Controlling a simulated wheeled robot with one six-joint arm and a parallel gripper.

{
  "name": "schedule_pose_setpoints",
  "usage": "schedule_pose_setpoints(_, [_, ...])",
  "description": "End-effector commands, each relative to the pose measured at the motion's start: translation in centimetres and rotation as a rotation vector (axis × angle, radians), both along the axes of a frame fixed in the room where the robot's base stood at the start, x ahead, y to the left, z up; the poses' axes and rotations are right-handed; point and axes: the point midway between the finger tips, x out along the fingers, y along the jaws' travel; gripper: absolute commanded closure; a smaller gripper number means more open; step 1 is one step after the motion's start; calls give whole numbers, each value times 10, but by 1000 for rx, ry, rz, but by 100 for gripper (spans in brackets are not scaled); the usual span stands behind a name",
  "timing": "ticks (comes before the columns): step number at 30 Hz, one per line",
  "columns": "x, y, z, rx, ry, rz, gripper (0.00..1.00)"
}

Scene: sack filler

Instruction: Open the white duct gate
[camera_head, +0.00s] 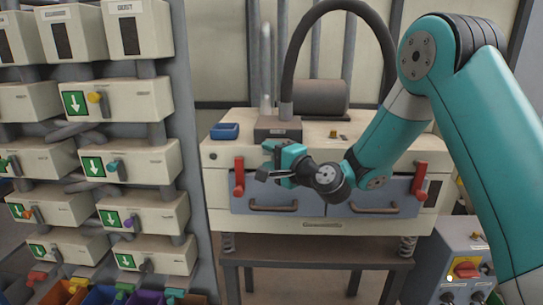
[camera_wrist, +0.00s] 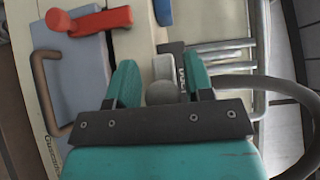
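My gripper (camera_head: 265,161) is in front of the machine, below the lever in the head view. Its two teal fingers (camera_wrist: 160,84) are spread apart. I cannot tell the depth between fingers and ball; no grip shows.
The cream machine (camera_head: 325,155) has red handles (camera_head: 239,177) and grey drawers (camera_head: 272,194) on its front. A blue tray (camera_head: 224,132) sits on top, left of the block. A dark hose (camera_head: 290,65) arches above. A rack of cream bins (camera_head: 130,165) stands left.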

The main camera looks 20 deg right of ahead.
Motion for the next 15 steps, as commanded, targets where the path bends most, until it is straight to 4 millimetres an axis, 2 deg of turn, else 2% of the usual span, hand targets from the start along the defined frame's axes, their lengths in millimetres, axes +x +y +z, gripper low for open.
schedule_pose_setpoints(10, [0,-2,1,-1,-5,-4,43])
schedule_pose_setpoints(15, [-15,-10,-3,1,-4,-5,43])
